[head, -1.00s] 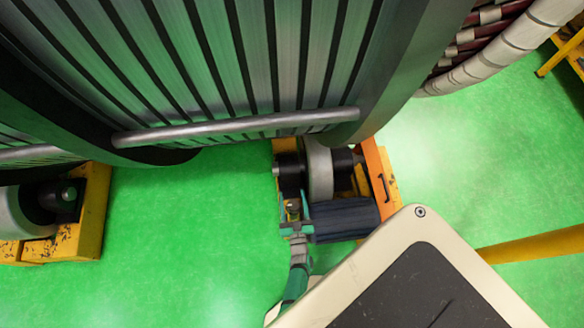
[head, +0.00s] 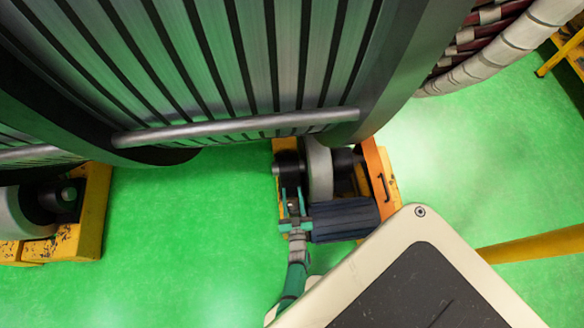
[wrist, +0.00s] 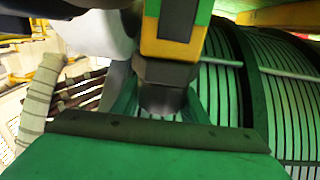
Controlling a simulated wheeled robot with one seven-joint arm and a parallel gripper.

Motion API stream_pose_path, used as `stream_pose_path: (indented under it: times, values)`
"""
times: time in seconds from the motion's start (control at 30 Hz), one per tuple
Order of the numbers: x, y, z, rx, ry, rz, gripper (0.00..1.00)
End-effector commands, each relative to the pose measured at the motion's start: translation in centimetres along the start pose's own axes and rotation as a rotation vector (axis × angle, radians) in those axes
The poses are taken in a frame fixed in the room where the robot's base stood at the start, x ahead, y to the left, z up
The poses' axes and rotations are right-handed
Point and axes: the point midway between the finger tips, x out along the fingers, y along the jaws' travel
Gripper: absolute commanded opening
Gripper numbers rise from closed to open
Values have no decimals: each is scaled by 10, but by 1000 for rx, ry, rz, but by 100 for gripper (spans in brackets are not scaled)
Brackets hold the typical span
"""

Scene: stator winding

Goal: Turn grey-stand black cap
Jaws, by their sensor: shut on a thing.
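In the head view, my gripper (head: 293,203) is at the front left of a roller stand (head: 376,172), beside a dark ribbed cylinder (head: 344,219). Its two green fingers point away from the camera, one on each side of a small part that they largely hide. In the wrist view, my gripper (wrist: 160,113) is shut on a dark blocky part, which looks like the black cap (wrist: 163,92). A yellow and green piece (wrist: 175,28) meets it from above. The stand looks orange and yellow here, not grey.
A large slatted stator drum (head: 230,60) hangs close over the stand and its grey roller (head: 319,165). A second yellow roller stand (head: 82,230) is at the left. A beige-edged panel (head: 420,290) fills the lower right. Green floor (head: 190,240) is clear between the stands.

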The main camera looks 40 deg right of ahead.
Motion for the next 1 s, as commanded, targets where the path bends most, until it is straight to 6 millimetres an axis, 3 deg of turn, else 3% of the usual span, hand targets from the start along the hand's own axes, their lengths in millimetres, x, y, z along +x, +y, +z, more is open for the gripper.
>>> stream_pose_path:
  times: [1.0]
  values:
    - [-7,21,1,0,-2,566,17]
